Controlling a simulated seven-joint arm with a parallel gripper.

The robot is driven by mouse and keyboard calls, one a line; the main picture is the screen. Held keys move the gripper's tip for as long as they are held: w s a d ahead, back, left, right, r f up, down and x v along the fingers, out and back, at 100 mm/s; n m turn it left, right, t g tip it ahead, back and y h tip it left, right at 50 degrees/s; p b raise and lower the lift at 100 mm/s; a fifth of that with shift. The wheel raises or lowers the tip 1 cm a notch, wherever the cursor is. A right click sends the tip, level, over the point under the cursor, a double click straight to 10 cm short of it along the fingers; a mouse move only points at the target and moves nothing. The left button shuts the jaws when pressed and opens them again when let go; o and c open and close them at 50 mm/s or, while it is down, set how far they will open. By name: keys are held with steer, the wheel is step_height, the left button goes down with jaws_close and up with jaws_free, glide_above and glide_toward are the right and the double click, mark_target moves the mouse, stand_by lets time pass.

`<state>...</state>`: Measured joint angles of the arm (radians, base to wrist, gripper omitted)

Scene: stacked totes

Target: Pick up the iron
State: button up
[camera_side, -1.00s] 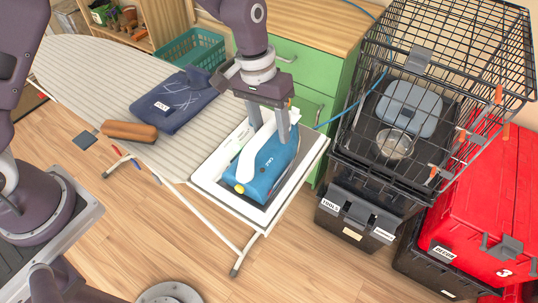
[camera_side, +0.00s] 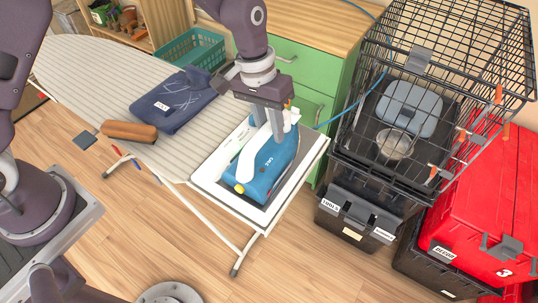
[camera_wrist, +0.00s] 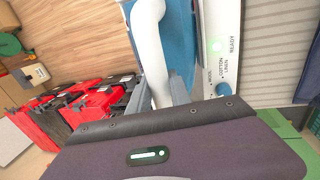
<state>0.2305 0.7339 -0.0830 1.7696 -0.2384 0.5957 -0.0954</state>
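The iron (camera_side: 266,170) is blue with a white handle and rests on the white-framed plate (camera_side: 215,174) at the right end of the ironing board. My gripper (camera_side: 269,124) reaches down from above, with its fingers close together around the iron's handle. In the wrist view, the white handle of the iron (camera_wrist: 151,50) runs between the fingers of my gripper (camera_wrist: 156,93), which appear shut on it. The iron's underside is hidden, and it shows no visible lift off the plate.
A folded blue garment (camera_side: 172,104) and a brown brush-like object (camera_side: 130,131) lie on the ironing board (camera_side: 95,70). A green cabinet (camera_side: 311,104) stands behind. A black wire crate (camera_side: 440,60) and red and black totes (camera_side: 480,215) stand right. Open floor lies in front.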

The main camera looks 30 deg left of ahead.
jaws_close()
steer(key=shift+a, duration=0.1)
stand_by(0.9)
step_height(320, 180, up, 11)
steer(key=shift+f, duration=0.15)
stand_by(0.4)
